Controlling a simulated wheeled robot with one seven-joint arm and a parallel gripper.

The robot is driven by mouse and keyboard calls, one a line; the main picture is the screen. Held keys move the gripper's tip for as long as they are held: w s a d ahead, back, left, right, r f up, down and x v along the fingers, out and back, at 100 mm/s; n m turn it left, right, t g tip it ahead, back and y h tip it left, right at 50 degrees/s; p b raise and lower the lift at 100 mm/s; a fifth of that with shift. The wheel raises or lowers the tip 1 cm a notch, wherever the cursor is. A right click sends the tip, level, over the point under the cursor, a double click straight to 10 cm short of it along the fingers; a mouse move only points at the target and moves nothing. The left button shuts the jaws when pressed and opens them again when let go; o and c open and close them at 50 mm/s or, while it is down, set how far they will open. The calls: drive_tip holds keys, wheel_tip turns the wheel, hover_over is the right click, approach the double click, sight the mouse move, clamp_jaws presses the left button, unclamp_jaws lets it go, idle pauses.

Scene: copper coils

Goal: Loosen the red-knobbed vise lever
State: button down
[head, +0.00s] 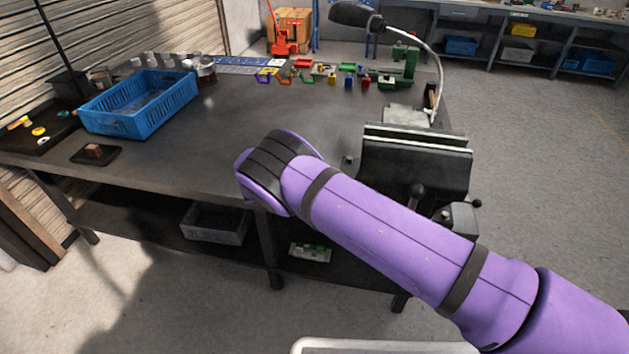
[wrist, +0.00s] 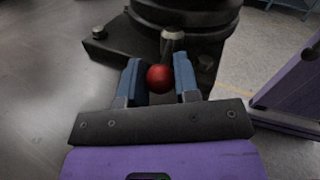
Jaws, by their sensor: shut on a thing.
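The vise (head: 415,155) is a dark, heavy block with pale jaw edges at the right end of the workbench in the head view. Its dark base (wrist: 180,20) fills the top of the wrist view. The lever's red knob (wrist: 159,78) sits between the two blue fingers of my gripper (wrist: 157,70). My gripper is shut on the lever at this knob. A pale metal stub (wrist: 173,37) shows just beyond the knob. In the head view my purple arm hides the gripper and the red knob. A black-knobbed handle (head: 417,190) shows on the vise front.
The workbench (head: 290,115) is mostly clear in its middle. A blue crate (head: 140,103) stands on its left, with several small coloured parts along the back. A lamp (head: 356,15) bends over the vise. Grey floor (head: 540,190) lies open to the right.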

drive_tip(key=c, duration=0.9)
unclamp_jaws()
drive_tip(key=shift+o, duration=0.2)
drive_tip(key=v, duration=1)
drive_tip(key=shift+a, duration=0.35)
